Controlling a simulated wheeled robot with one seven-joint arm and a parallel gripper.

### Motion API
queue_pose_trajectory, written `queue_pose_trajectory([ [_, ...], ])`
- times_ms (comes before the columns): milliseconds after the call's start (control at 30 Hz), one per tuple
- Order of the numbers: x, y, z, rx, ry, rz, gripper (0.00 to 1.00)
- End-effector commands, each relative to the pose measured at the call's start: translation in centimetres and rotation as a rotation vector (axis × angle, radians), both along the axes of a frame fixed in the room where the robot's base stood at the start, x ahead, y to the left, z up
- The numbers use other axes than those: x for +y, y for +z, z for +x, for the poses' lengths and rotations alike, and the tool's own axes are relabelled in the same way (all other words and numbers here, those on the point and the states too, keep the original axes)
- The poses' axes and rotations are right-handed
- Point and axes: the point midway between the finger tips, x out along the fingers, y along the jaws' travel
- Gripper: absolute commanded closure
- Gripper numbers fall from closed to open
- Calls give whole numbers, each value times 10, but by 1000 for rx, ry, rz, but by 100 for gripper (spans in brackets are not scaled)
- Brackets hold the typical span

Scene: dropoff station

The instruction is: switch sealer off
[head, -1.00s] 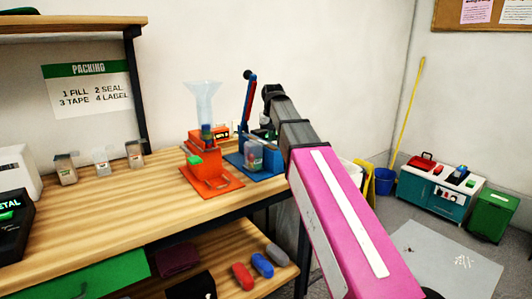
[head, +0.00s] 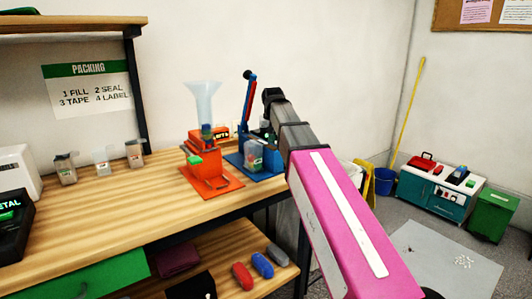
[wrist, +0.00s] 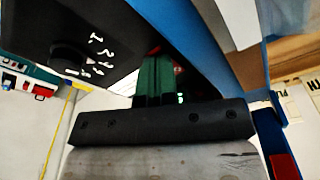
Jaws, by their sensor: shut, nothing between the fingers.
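The sealer (head: 262,163) is the blue machine on the bench, with a blue base and a raised blue lever with red on it. A clear container with coloured contents stands at its front. In the wrist view, a black panel (wrist: 105,30) carries a round black dial (wrist: 68,56) with white markings beside it. My gripper (wrist: 156,62) is shut and empty, its dark green fingers close to the panel, to the right of the dial. I cannot tell whether the fingers touch anything. In the head view my arm hides the gripper and part of the sealer.
An orange filler (head: 208,160) with a clear funnel stands just left of the sealer. Small containers (head: 102,162) line the back of the bench. A blue beam (wrist: 190,45) runs close to the fingers in the wrist view. The bench's front middle is clear.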

Motion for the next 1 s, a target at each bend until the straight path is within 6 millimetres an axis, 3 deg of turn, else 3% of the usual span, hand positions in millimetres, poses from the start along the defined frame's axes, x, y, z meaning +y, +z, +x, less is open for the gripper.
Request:
queue_pose_trajectory([
  [367,0,2,0,0,0,0,100],
  [1000,0,45,1,-1,0,0,100],
])
